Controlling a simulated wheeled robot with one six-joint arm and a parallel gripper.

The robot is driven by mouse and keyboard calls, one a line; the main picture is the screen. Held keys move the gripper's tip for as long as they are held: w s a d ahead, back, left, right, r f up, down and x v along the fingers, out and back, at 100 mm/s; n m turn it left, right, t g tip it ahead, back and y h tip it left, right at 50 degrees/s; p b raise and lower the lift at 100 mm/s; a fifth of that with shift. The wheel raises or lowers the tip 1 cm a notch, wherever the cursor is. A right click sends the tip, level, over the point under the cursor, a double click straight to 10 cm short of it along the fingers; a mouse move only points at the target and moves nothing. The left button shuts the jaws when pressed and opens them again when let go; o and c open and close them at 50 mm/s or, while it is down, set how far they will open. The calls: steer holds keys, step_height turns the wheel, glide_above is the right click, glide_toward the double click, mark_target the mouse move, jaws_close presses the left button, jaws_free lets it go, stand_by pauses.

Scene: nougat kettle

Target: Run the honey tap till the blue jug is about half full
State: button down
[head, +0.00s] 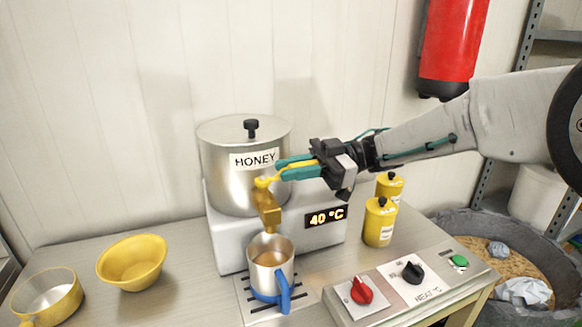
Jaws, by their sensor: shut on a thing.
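The metal honey kettle (222,160) stands on a white base with a "40 °C" display (325,218). Its brass-yellow honey tap (268,212) points down at the front. My gripper (282,170) comes in from the right, its teal fingers shut on the tap's yellow lever (264,182). The blue jug (284,290), a metal cup with a blue handle and base, stands upright right under the spout. Amber honey shows inside it, below the rim; the exact level is hard to judge. I cannot make out a separate stream between spout and jug.
The jug stands on a slotted drip tray (248,306). Yellow bowl (132,262) and yellow-handled pan (48,296) are at left. Two yellow jars (380,222) stand right of the kettle. A control panel (415,290) with red, black and green controls is at front right.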

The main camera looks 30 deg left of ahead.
steer(key=shift+r, duration=0.15)
steer(key=c, duration=1.3)
jaws_free()
steer(key=shift+s+a, duration=0.1)
steer(key=v, duration=0.8)
